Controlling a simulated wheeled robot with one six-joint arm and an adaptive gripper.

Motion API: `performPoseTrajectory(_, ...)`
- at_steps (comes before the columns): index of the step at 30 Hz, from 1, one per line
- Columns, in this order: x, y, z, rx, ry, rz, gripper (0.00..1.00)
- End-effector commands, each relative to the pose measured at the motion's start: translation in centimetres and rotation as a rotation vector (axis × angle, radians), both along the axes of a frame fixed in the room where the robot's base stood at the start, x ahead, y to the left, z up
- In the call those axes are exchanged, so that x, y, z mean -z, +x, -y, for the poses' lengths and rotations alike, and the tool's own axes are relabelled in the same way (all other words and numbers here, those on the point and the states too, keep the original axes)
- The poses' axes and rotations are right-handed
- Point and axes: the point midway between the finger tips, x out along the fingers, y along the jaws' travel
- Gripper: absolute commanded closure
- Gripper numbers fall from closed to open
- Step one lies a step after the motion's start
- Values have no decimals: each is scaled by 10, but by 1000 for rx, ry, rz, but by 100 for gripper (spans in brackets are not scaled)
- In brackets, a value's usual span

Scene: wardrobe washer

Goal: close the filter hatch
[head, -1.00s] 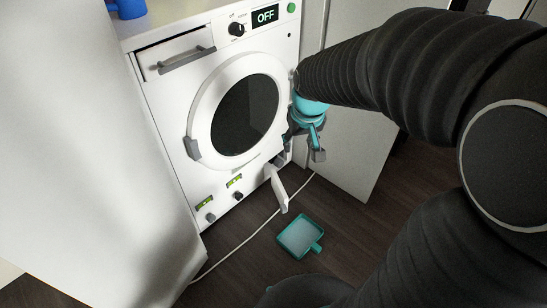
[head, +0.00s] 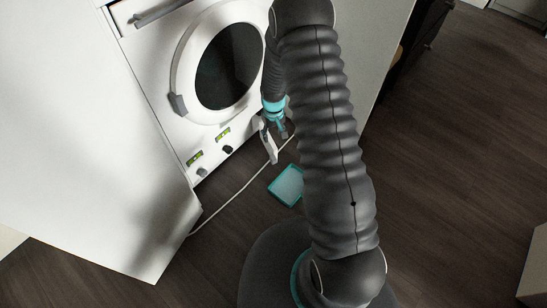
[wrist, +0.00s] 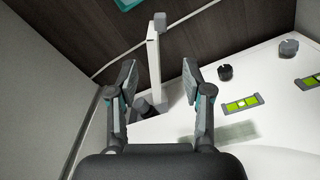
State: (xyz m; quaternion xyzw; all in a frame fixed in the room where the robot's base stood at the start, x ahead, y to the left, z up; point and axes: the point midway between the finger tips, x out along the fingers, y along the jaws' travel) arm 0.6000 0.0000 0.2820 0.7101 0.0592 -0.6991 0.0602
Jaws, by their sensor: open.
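The filter hatch (head: 270,149) is a small white flap low on the right of the white washer (head: 163,98). It stands swung open, out from the washer front. In the wrist view the hatch (wrist: 154,66) stands on edge with a grey tab at its far end. My gripper (wrist: 160,82) is open and empty, its two fingers on either side of the hatch in the picture. I cannot tell if they touch it. In the head view my gripper (head: 279,128) is small, close beside the hatch, and partly hidden.
A teal tray (head: 287,184) lies on the dark floor in front of the washer, partly behind my arm. A white cable (head: 232,196) crosses the floor. White panels (head: 90,130) flank the washer. Two knobs and green labels (wrist: 242,103) are on the lower front.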

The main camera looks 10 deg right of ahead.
Motion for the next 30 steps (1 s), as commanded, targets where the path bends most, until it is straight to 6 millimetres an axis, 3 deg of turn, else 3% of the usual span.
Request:
performPoseTrajectory(3,19,-2,0,-4,0,-13,50)
performPoseTrajectory(11,44,-2,0,-6,0,-18,50)
performPoseTrajectory(24,122,-3,0,-5,-1,-18,50)
performPoseTrajectory(30,149,-3,0,-5,-1,-17,50)
